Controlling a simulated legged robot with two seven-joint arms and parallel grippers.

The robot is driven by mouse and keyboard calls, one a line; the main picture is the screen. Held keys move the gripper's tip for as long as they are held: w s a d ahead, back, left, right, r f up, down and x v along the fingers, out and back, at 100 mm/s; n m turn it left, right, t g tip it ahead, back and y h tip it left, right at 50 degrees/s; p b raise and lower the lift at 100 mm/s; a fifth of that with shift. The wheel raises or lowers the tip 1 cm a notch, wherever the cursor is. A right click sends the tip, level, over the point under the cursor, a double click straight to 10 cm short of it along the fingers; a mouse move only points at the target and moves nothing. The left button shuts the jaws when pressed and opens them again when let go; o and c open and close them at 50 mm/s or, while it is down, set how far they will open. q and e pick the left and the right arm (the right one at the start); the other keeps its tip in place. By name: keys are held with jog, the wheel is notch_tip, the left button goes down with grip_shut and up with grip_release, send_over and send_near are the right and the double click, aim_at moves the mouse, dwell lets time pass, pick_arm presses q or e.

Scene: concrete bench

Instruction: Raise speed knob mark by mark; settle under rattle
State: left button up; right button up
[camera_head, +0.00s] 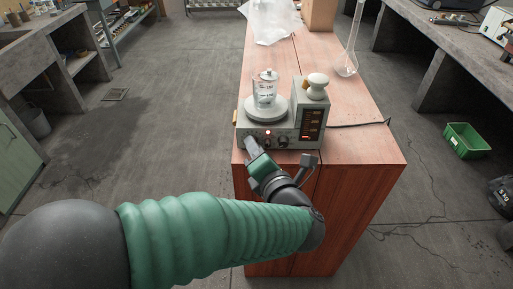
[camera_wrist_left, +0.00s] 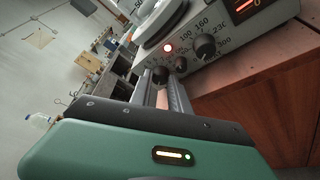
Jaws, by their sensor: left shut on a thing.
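A grey stirrer unit (camera_head: 285,122) stands on the wooden bench, with a round plate (camera_head: 266,109) on its left and a display tower on its right. A glass jar (camera_head: 265,90) with liquid and markings sits upright on the plate. My left gripper (camera_head: 250,146) reaches the front panel from below. In the left wrist view its jaws (camera_wrist_left: 162,84) are shut on a small dark knob (camera_wrist_left: 160,75), mostly between the fingertips. A larger dark knob (camera_wrist_left: 205,47) with printed numbers around it sits to the right, untouched. My right gripper is not in view.
A round-bottomed glass flask (camera_head: 346,68) with a long neck, a clear plastic bag (camera_head: 270,20) and a cardboard box (camera_head: 319,14) are farther back on the wooden bench (camera_head: 370,135). A black cable runs right from the unit. A green crate (camera_head: 466,140) sits on the floor.

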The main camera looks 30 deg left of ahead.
pick_arm(q)
jog(key=shift+a+f, duration=0.15)
jog(key=shift+a, duration=0.2)
grip_shut()
jog(key=shift+d, duration=0.1)
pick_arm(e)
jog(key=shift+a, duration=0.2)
pick_arm(q)
jog(key=shift+d, duration=0.1)
jog(key=shift+f, duration=0.1)
